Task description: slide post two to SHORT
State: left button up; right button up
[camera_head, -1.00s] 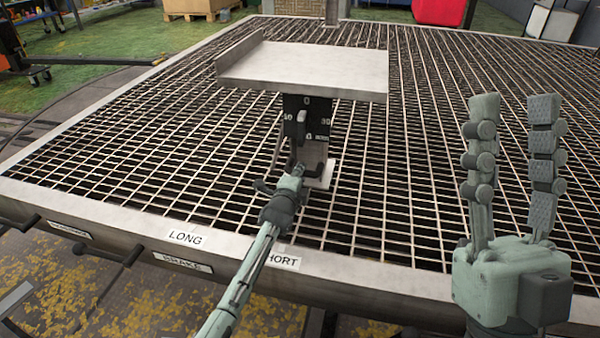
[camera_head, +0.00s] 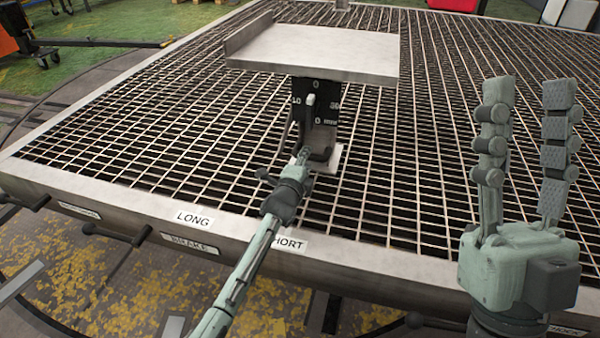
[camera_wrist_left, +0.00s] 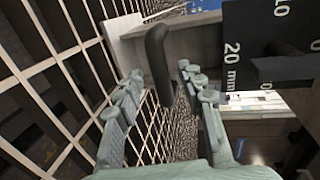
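The post (camera_head: 328,132) stands on the grating with a flat plate (camera_head: 315,50) on top and a black scale face marked with numbers; its pale pointer (camera_head: 310,99) is near the top of the scale. The SHORT label (camera_head: 291,244) on the front rim is partly covered by my left arm. My left gripper (camera_head: 298,158) is low at the front of the post. In the left wrist view its fingers (camera_wrist_left: 160,75) are apart, with a dark handle (camera_wrist_left: 157,55) between and just beyond their tips. I see no grip on it. My right gripper (camera_head: 527,95) is open, upright and empty at right.
The grating (camera_head: 430,150) is bare around the post. The LONG label (camera_head: 194,218) is on the rim left of SHORT, with a BRAKE plate (camera_head: 190,245) below it. Dark rods (camera_head: 115,236) stick out from the front edge. A red box (camera_head: 455,5) is far back.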

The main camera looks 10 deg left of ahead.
pick_arm(q)
jog(key=v, duration=0.9)
jog(key=shift+s, duration=0.15)
